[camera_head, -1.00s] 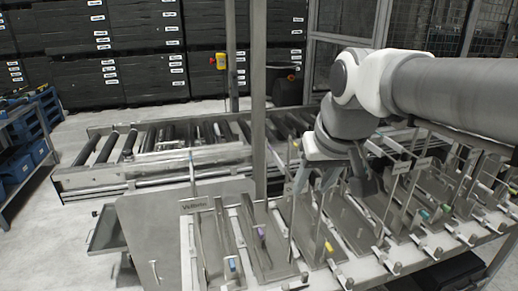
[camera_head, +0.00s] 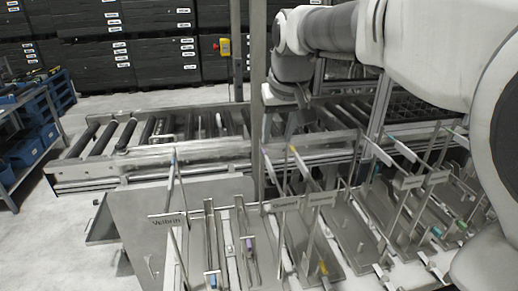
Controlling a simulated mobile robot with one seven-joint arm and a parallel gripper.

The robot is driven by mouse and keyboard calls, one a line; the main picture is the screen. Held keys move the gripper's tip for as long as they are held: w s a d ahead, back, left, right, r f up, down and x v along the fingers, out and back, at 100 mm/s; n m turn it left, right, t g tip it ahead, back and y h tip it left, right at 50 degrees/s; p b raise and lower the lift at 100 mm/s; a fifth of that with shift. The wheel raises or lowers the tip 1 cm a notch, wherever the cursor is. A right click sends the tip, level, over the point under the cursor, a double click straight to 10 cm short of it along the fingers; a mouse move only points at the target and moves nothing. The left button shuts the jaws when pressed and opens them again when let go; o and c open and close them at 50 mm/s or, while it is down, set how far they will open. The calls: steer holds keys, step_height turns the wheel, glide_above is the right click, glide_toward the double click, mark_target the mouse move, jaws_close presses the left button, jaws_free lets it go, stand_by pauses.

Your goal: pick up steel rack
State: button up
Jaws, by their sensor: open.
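Several steel racks stand side by side on the front table, with thin upright rods, name plates and coloured tags. The leftmost rack (camera_head: 209,245) has a blue tag and stands near a plate reading "Velbrin". A rack with a purple tag (camera_head: 249,245) is beside it, then one with a yellow tag (camera_head: 323,268). I cannot tell which one the task means. My gripper (camera_head: 281,122) is open, with no object visible in it. It hangs above and behind the racks, in front of the roller conveyor. My arm hides part of the right side.
A roller conveyor (camera_head: 150,150) runs behind the table. A thick steel post (camera_head: 258,60) rises close to the left of my gripper. Upright rods crowd the table. Blue bins (camera_head: 30,150) are on a shelf at left. Black stacked crates (camera_head: 80,35) stand at the back.

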mark_target(270, 166)
steer(key=x, duration=1.7)
jaws_close()
stand_by(0.9)
steer(key=shift+w+r, duration=0.2)
steer(key=shift+r, duration=0.05)
